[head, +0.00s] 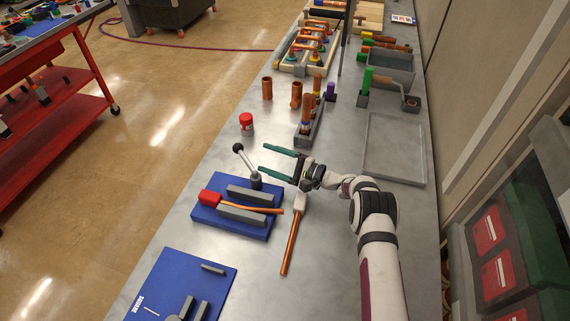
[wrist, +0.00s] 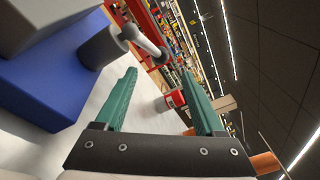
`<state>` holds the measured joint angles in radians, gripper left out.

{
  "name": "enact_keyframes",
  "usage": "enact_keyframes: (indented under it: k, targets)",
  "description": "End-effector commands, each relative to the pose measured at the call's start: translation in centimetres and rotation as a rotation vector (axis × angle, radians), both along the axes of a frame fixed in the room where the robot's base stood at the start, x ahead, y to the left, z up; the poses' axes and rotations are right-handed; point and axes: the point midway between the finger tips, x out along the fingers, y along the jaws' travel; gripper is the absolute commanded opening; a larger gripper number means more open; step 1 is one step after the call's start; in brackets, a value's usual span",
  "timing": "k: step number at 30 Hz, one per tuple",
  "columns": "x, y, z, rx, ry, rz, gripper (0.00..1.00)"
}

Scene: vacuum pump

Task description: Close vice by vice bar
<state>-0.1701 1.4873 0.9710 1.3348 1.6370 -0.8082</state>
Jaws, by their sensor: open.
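The vice has a blue base (head: 235,222) and two grey jaw blocks (head: 250,196); it stands on the grey bench. The vice bar (head: 246,162) is a grey rod rising from a dark pivot behind the jaws, tilted up and left to a black ball end. My gripper (head: 265,160) is open and empty, its green fingers pointing left just right of the bar. In the wrist view, the bar (wrist: 143,38) leans from its grey pivot (wrist: 101,47) across the left fingertip, its ball end appearing between the fingertips (wrist: 160,73). I cannot tell if they touch.
A red-capped jar (head: 246,122) stands behind the bar. A second blue plate (head: 215,285) lies in front. A grey tray (head: 370,172) is at right.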

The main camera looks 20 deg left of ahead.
Motion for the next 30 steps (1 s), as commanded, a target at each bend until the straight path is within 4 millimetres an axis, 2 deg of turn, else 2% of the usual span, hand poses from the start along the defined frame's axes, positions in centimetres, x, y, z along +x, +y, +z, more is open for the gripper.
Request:
enact_keyframes:
  k: [3,6,10,17,20,22,25,27,30]
  targets:
    - [-0.4,-2.7,0.0,0.000,0.002,-0.002,0.71]
    - [-0.6,-4.2,0.0,0.000,0.001,-0.001,0.71]
    - [-0.8,-5.0,0.0,0.000,0.001,0.001,0.71]
    - [-0.8,-5.1,0.0,0.000,0.001,0.001,0.71]
    - [-1.0,-4.7,0.2,-0.034,-0.023,0.019,0.57]
    - [-1.8,-3.2,0.9,-0.184,-0.133,0.094,0.44]
    - [-2.7,-1.9,2.5,-0.558,-0.457,0.253,0.26]
    - [-2.2,-2.4,4.3,-0.787,-0.696,0.325,0.14]
    - [-0.9,-3.2,7.2,-0.993,-0.944,0.369,0.00]
